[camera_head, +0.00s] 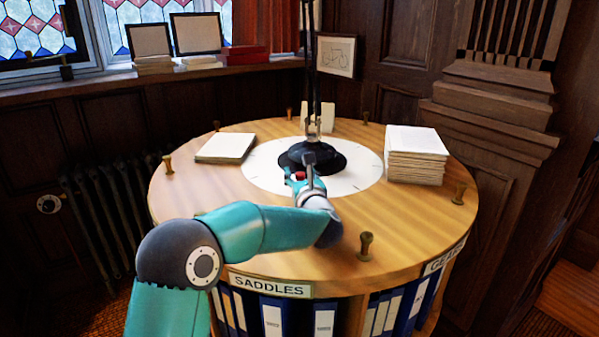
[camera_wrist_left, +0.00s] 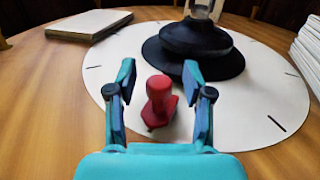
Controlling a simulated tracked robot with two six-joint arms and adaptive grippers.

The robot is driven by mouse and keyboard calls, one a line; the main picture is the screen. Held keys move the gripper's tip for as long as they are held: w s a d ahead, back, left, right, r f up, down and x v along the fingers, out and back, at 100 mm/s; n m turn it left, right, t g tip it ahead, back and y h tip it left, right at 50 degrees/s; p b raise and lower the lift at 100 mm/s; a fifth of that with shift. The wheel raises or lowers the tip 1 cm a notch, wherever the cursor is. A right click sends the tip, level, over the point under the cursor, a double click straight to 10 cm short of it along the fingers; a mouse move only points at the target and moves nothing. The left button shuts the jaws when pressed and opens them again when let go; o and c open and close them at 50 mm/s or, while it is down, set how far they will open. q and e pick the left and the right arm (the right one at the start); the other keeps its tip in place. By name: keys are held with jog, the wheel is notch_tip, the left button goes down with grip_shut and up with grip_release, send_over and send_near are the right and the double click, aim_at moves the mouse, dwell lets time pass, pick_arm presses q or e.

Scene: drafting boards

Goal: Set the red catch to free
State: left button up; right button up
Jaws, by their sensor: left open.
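The red catch (camera_wrist_left: 159,100) is a small upright red knob on a red base, on the white dial (camera_wrist_left: 264,108) in front of the black lamp base (camera_wrist_left: 196,48). In the left wrist view it stands between the two fingers of my left gripper (camera_wrist_left: 162,80), which are open with a gap on each side. In the head view my left gripper (camera_head: 303,173) reaches over the round table to the dial, and only a bit of the red catch (camera_head: 299,176) shows beside it. I cannot tell which setting the catch is in. My right gripper is not in view.
On the round wooden table (camera_head: 400,225), a cream pad (camera_head: 226,148) lies left of the dial and a tall paper stack (camera_head: 416,155) stands right. Brass-coloured pegs (camera_head: 365,246) ring the edge. The lamp's dark post rises from its base behind my gripper.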

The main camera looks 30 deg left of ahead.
pick_arm(q)
jog(key=shift+c, duration=0.3)
grip_shut()
